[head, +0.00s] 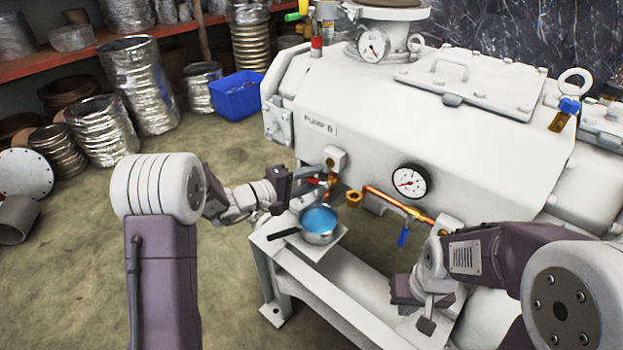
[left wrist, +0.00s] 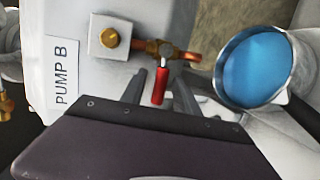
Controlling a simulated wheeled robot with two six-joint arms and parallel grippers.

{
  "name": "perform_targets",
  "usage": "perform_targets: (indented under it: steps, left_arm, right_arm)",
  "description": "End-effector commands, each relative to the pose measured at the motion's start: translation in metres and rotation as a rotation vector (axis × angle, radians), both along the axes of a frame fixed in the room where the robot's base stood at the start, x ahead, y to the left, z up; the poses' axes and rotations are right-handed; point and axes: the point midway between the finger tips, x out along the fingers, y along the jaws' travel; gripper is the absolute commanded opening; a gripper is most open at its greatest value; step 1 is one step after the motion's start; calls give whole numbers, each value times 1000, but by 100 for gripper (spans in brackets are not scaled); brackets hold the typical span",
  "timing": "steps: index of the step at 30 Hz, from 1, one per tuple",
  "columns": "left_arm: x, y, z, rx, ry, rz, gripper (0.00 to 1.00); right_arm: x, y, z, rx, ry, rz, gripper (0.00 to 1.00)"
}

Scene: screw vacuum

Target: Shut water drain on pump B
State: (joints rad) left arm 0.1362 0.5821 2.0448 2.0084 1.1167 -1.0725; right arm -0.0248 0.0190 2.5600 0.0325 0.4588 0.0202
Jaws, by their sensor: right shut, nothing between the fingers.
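The drain valve on pump B has a red handle (left wrist: 159,87) on a copper and brass pipe (left wrist: 165,50), below a brass plug. In the left wrist view the handle points toward my gripper. My left gripper (left wrist: 164,88) has its fingers apart, one on each side of the handle; I cannot tell whether either touches it. In the head view this gripper (head: 318,178) partly hides the handle. The pump's white casing carries a "PUMP B" label (left wrist: 66,72). My right gripper (head: 427,318) is shut and empty, low in front of the pump.
A metal pot of blue liquid (head: 320,220) stands on the white frame ledge (head: 330,243), just under the left gripper. A gauge (head: 409,181) and a copper pipe with a blue-handled valve (head: 403,237) are to the right. A blue crate (head: 238,97) stands on the floor behind.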

Motion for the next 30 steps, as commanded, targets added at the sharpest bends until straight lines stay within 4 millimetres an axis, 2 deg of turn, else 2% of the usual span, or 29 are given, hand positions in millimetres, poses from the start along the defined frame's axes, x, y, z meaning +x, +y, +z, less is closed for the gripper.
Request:
perform_targets:
  steps: [2,9,14,30]
  left_arm:
    - [-4,6,3,1,1,3,37]
    - [-38,45,16,0,1,6,37]
    - [-54,62,18,1,1,4,37]
    - [-59,65,18,0,0,-3,37]
  right_arm:
    - [0,0,4,0,0,0,0]
    - [0,0,24,0,0,0,0]
    - [0,0,30,0,0,0,0]
    - [0,0,30,0,0,0,0]
